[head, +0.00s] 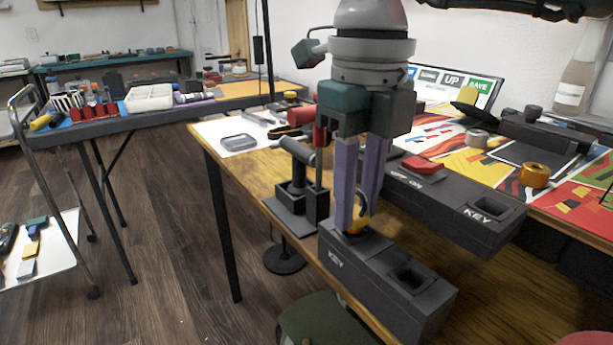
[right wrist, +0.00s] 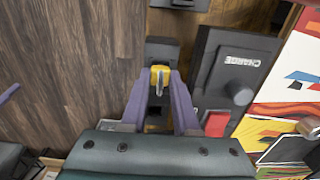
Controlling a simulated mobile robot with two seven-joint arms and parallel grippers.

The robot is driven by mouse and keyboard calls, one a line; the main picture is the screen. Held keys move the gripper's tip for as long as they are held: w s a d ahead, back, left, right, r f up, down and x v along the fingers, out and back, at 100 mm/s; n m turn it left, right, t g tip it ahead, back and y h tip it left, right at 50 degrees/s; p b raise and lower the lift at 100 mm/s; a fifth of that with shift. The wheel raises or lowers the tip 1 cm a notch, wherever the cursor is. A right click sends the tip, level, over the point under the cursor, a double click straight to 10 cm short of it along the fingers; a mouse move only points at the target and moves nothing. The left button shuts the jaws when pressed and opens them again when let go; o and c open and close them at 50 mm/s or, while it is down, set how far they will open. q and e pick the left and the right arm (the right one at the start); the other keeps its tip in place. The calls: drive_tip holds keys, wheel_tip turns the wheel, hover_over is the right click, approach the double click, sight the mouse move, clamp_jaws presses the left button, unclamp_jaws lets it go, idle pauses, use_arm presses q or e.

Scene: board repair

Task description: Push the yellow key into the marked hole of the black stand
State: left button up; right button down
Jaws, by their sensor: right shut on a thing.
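My right gripper (head: 356,215) is shut on the yellow key (head: 356,227), its purple fingers pointing down. The key is at the left part of the top of the near black block (head: 385,300), which is lettered KEY. In the right wrist view the yellow key (right wrist: 160,73) sits between the fingertips, with a pale shaft showing, over a dark block (right wrist: 162,50). The fingers hide much of the key, and I cannot tell how deep it sits. The near block has an open square hole (head: 408,277) right of the key. My left gripper is not in view.
A second black box (head: 440,192), also lettered KEY, has a square hole and a red switch (head: 423,165). It stands close behind the near block. A dark holder (head: 297,197) stands to the left. Yellow tape (head: 534,175) lies at the right.

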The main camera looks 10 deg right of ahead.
drive_tip(key=shift+f+b, duration=0.35)
drive_tip(key=shift+f, duration=0.1)
idle(0.4)
drive_tip(key=c, duration=0.9)
unclamp_jaws()
drive_tip(key=o, duration=0.3)
drive_tip(key=shift+a, duration=0.1)
drive_tip(key=shift+c, duration=0.7)
drive_tip(key=shift+o, duration=0.9)
